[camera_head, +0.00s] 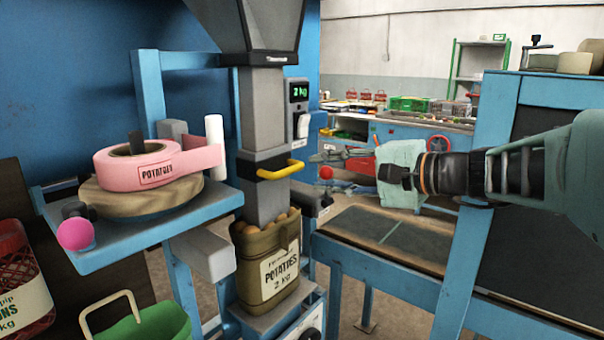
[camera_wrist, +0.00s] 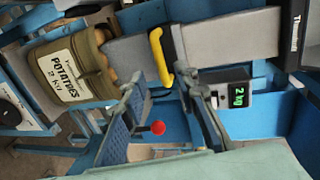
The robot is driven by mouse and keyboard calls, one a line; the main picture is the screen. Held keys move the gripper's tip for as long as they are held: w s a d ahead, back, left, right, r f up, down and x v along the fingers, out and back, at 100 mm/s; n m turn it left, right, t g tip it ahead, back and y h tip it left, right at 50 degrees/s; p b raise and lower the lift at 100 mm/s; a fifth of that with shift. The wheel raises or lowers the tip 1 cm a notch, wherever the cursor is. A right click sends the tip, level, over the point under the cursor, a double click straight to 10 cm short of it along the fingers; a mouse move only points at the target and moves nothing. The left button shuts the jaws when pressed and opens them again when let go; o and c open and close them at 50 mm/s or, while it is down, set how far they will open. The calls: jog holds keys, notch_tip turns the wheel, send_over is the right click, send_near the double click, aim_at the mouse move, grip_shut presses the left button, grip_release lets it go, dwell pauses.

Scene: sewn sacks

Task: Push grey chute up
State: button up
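The grey chute (camera_head: 265,201) stands upright below a dark hopper, with its lower end in the mouth of a filled brown potato sack (camera_head: 268,262). A yellow handle (camera_head: 282,171) sticks out from a dark band around the chute. My gripper (camera_head: 318,156) is to the right of the handle, pointing left at it, apparently apart from it. In the wrist view, which is turned sideways, the chute (camera_wrist: 225,35) lies across the top and the handle (camera_wrist: 160,58) is just beyond the fingertips. The two fingers (camera_wrist: 167,90) are spread with nothing between them.
A scale display (camera_head: 298,92) reading 2 kg is beside the chute. A red ball knob (camera_head: 326,172) is just below my gripper. A blue shelf (camera_head: 130,235) with a pink label roll (camera_head: 150,172) is at left. A conveyor (camera_head: 380,238) runs at right.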

aim_at(290, 172)
jog(key=x, duration=1)
jog(key=shift+w+a, duration=0.1)
jog(key=shift+c, duration=0.6)
grip_shut()
